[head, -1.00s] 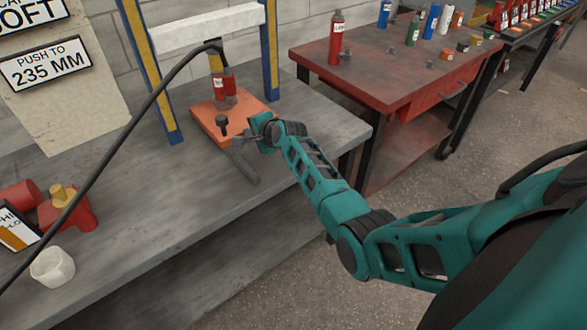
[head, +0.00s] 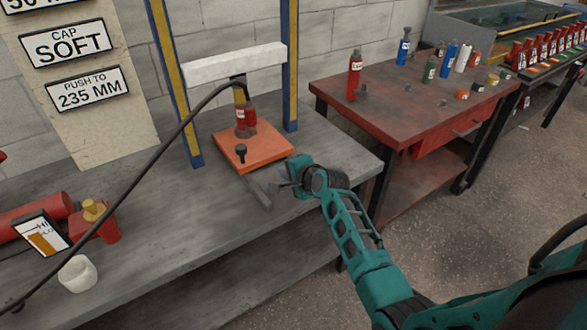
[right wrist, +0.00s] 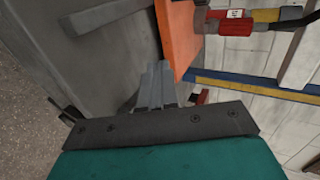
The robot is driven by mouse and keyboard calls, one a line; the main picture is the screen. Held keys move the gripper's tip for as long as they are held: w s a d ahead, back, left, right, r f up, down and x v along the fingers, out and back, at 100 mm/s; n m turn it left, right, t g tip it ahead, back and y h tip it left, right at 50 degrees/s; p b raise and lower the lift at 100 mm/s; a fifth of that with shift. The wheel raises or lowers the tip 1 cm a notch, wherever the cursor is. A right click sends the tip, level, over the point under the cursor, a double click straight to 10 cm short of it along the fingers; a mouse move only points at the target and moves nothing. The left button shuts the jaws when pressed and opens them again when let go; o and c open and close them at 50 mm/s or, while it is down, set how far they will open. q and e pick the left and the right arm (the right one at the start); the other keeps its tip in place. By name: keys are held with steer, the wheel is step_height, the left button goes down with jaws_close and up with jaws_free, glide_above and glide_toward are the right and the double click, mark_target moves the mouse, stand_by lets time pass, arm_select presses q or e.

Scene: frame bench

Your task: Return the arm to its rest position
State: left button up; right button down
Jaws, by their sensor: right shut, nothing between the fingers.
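My right arm is teal and reaches in from the lower right in the head view. Its gripper (head: 285,184) is just in front of the right front corner of the orange plate (head: 270,154), over the grey bench (head: 190,225). In the right wrist view the fingers (right wrist: 159,72) are together with nothing between them, and the orange plate (right wrist: 178,35) shows beside them. Whether the gripper touches anything is unclear. My left gripper is not in view.
A press frame with blue and yellow posts (head: 290,75) stands over the plate, with a red cylinder (head: 246,118) on it. A dark lever (head: 258,193) extends from the plate near the gripper. A red table (head: 400,120) stands right. A black hose crosses left.

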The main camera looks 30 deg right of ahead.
steer(key=s+a+f+n, duration=0.2)
steer(key=s+n, duration=0.4)
steer(key=s, duration=0.3)
steer(key=s+a+f+n, duration=0.2)
steer(key=s+a+n, duration=0.3)
steer(key=s+n, duration=0.2)
steer(key=s+a+f+n+g+y, duration=0.1)
steer(key=s+n, duration=0.5)
steer(key=s, duration=0.6)
steer(key=shift+a+f+n, duration=0.3)
steer(key=shift+a+f, duration=0.25)
steer(key=shift+a, duration=0.6)
